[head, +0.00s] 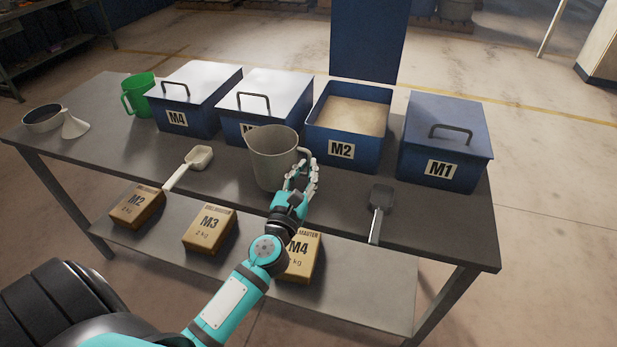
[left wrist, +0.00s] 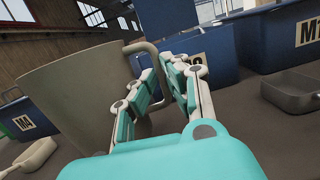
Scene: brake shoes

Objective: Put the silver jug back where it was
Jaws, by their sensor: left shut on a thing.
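The silver jug (head: 271,160) stands upright at the middle of the table, in front of the M3 and M2 bins. I cannot tell whether its base touches the tabletop. My left gripper (head: 302,177) is at the jug's right side, shut on its handle. In the left wrist view the jug (left wrist: 75,95) fills the left part, and its handle (left wrist: 150,60) runs between the fingers of my left gripper (left wrist: 165,75). My right gripper is not in view.
Behind the jug stand lidded bins M4 (head: 202,84), M3 (head: 262,92) and M1 (head: 447,130), and the open M2 bin (head: 345,140). A white scoop (head: 199,158) lies left, a dark scoop (head: 381,198) right.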

